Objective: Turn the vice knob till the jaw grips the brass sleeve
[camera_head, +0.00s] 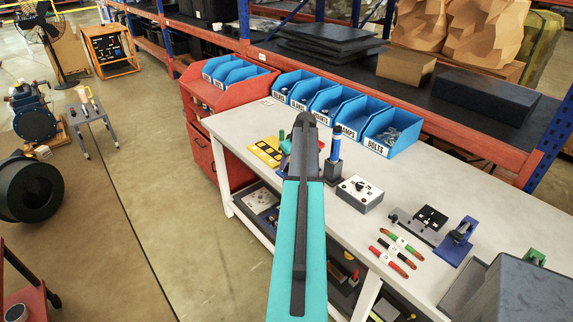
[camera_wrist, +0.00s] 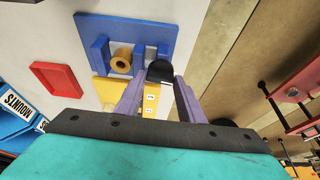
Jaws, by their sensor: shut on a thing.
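The blue vice (camera_wrist: 150,30) is at the top of the wrist view, on the pale bench. The brass sleeve (camera_wrist: 122,60) shows its round open end between the vice's blue blocks. I cannot tell whether the jaw touches it. My gripper (camera_wrist: 161,76) has its two purple fingers shut on the black vice knob (camera_wrist: 160,70), at the right side of the vice. The fingers hide part of the knob.
A red tray (camera_wrist: 57,78) lies left of the vice. Blue bins (camera_head: 345,115) line the bench's back. A blue-topped post (camera_head: 335,150) and a grey box with a knob (camera_head: 359,193) stand right of my arm. The bench edge is close to the gripper.

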